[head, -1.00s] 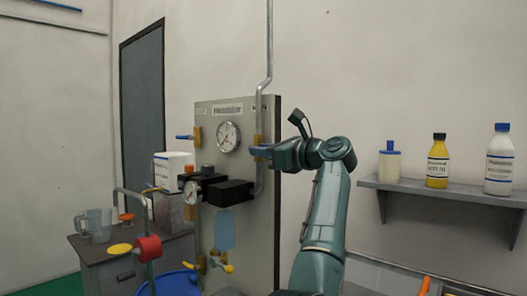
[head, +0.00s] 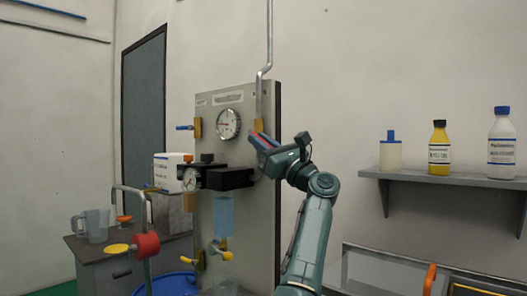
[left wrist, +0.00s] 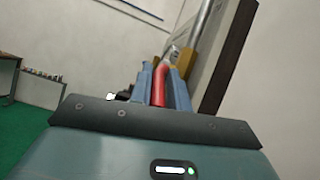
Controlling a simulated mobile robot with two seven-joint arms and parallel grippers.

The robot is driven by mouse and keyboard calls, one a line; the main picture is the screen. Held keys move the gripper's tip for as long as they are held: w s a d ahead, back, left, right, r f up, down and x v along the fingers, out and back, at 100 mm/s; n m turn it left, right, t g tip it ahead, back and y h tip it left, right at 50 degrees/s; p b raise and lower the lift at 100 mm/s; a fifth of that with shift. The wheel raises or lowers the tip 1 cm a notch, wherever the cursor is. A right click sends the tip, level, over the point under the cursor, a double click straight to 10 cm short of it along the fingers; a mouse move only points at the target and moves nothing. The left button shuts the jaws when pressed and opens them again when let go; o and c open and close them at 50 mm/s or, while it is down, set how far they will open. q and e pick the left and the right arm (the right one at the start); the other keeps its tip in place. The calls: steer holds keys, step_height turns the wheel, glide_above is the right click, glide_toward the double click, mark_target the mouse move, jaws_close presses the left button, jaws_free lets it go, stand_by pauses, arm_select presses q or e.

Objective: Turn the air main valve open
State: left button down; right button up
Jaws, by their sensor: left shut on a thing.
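The valve with a brass body (head: 259,126) sits on the upper right of the grey panel (head: 270,190), on a steel pipe. Its red lever (left wrist: 159,84) shows in the left wrist view between the two blue fingers. The gripper and lever slope down to the right from the brass body. The fingers hide part of the lever. My right gripper is not in view.
A round gauge (head: 228,123) and a blue-handled valve (head: 186,128) are left of the gripper. A shelf (head: 450,180) with bottles is at right.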

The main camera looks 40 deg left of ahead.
arm_select(q)
steer(key=shift+s+a+f+y+b, duration=0.1)
steer(key=shift+a+f+y+b, duration=0.05)
steer(key=shift+f+y+b, duration=0.15)
steer(key=shift+r, duration=0.1)
steer(key=c, duration=1.4)
jaws_free()
steer(key=shift+s+r, duration=0.1)
steer(key=shift+s, duration=0.05)
steer(key=shift+c, duration=0.2)
